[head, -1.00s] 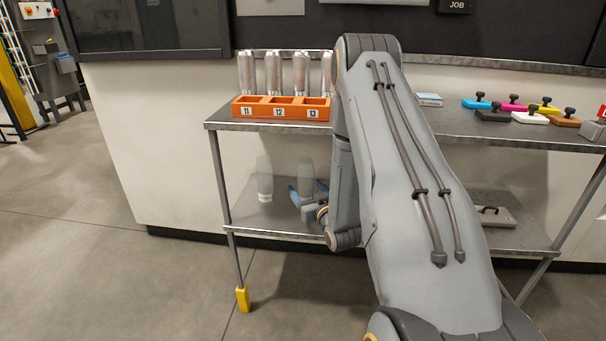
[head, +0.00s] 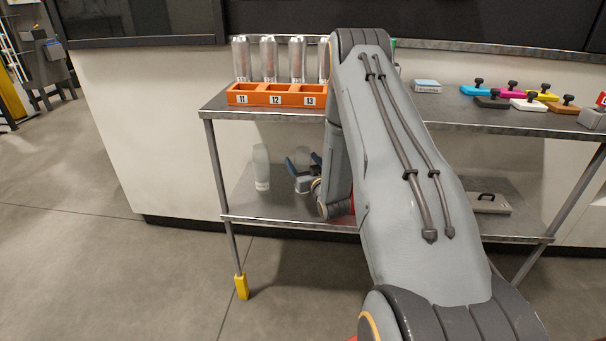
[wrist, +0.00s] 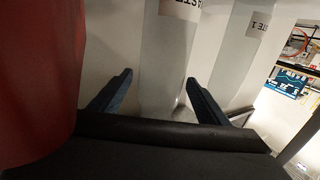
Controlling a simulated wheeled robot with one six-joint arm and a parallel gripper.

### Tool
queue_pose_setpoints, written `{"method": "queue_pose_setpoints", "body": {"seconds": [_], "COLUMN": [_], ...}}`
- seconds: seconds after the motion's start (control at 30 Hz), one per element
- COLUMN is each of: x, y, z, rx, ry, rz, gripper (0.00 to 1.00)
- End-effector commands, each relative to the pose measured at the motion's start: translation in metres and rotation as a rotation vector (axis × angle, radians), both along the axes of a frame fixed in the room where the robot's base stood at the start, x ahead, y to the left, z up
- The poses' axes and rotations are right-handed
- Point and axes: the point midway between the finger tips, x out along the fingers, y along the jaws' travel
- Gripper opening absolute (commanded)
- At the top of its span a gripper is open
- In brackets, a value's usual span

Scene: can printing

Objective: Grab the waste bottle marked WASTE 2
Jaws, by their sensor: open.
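In the wrist view a translucent bottle (wrist: 163,60) stands between my gripper's two blue fingers, beyond or level with their tips; contact cannot be told. Its label (wrist: 180,9) shows part of "WASTE"; the number is cut off. A second bottle (wrist: 238,50) to its right has a label ending in "STE 1". My gripper (wrist: 159,77) is open. In the head view my gripper (head: 303,160) is at the lower shelf, right of a clear bottle (head: 261,168) whose label I cannot read. My arm hides the shelf further right.
The lower shelf (head: 270,208) lies under the table top. Above stand an orange rack (head: 277,88) marked 11, 12 and 13 and several cans (head: 268,60). A large red surface (wrist: 38,70) fills the wrist view's left side. Coloured pads (head: 528,104) lie at the right.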

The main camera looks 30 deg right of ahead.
Motion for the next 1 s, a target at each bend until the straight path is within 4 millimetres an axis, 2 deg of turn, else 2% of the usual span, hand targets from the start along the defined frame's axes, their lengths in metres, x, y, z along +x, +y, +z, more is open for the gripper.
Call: {"method": "queue_pose_setpoints", "body": {"seconds": [0.13,0.4,0.63,0.73,1.0], "x": [0.000,-0.001,-0.001,0.000,-0.001], "y": [0.000,-0.001,-0.001,-0.001,-0.001], "z": [0.000,0.000,0.001,0.008,0.055], "rx": [0.000,0.000,0.000,-0.001,-0.001], "ry": [0.000,0.001,0.000,-0.001,-0.002], "rz": [-0.001,-0.001,-0.001,-0.001,-0.001], "gripper": [0.69,0.24,0.24,0.24,0.24]}}
